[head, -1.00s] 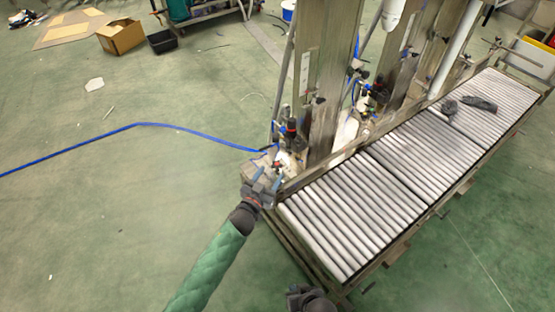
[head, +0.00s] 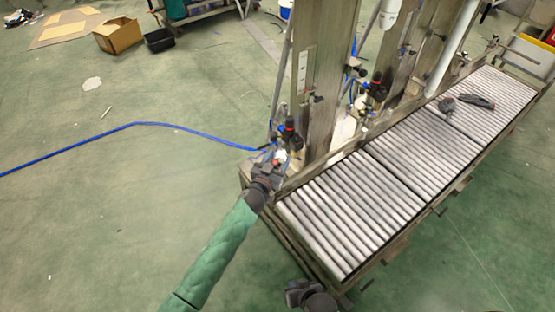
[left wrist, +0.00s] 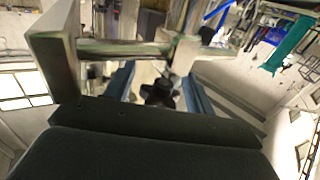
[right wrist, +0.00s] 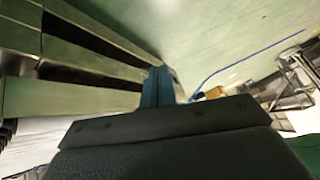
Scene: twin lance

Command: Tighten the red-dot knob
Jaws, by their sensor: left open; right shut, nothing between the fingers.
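A black fitting with a red spot (head: 290,126) stands at the near post, just above my left gripper in the head view. My left gripper (head: 273,163) is open at the near end of the conveyor. In the left wrist view, a dark lobed knob (left wrist: 158,92) shows between the two blue fingers of the left gripper (left wrist: 160,88); I see no red dot on it. I cannot tell if the fingers touch it. My right gripper (head: 298,291) is low at the bottom edge, and its fingers (right wrist: 158,86) are shut and empty.
The roller conveyor (head: 340,214) runs from the near middle to the upper right, with dark items (head: 476,100) on it. A metal post (head: 325,80) rises beside the fittings. A blue hose (head: 140,124) crosses the floor.

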